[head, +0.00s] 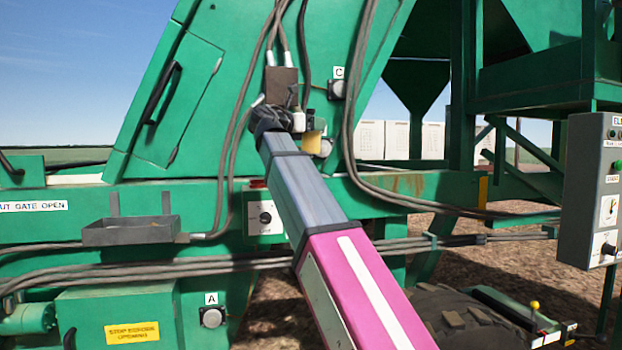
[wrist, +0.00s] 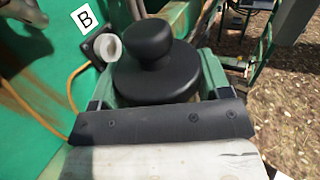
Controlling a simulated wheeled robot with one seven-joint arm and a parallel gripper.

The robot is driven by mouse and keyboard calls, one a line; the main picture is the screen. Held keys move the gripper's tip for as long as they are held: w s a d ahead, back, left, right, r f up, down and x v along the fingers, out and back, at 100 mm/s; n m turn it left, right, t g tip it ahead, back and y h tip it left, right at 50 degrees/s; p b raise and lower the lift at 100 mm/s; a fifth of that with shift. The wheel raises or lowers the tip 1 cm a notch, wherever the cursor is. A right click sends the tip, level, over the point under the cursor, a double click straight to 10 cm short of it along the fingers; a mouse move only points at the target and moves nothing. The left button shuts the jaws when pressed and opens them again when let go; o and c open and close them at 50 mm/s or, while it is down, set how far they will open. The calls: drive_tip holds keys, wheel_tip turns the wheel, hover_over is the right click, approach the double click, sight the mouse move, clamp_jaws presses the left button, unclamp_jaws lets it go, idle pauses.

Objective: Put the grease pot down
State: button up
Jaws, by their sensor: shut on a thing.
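My gripper (wrist: 157,78) is shut on a round black thing with a knob on top, which I take to be the grease pot (wrist: 152,50). One green finger shows on each side of it, and its lower part is hidden. In the head view my gripper (head: 287,118) is at the far end of my arm, in front of the green machine. A yellowish cylinder (head: 312,142) shows beside it; I cannot tell whether this is the pot's body or a machine part.
A shallow grey tray (head: 130,231) is fixed to the machine at left; it looks empty. Hoses (head: 225,170) hang close around my gripper. A label B (wrist: 84,18) and a pale round fitting (wrist: 108,47) are near the pot. A control box (head: 590,190) stands at right.

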drive_tip(key=shift+w+a+f, duration=0.35)
drive_tip(key=shift+w+f, duration=1.45)
drive_tip(key=shift+w, duration=0.05)
drive_tip(key=shift+w+a+f, duration=0.3)
drive_tip(key=shift+w+f, duration=1.45)
drive_tip(key=shift+w, duration=0.1)
drive_tip(key=shift+w+a+f, duration=0.35)
drive_tip(key=shift+w+f, duration=1.45)
drive_tip(key=shift+w, duration=0.05)
drive_tip(key=o, duration=1)
drive_tip(key=shift+f, duration=0.15)
drive_tip(key=v, duration=1.2)
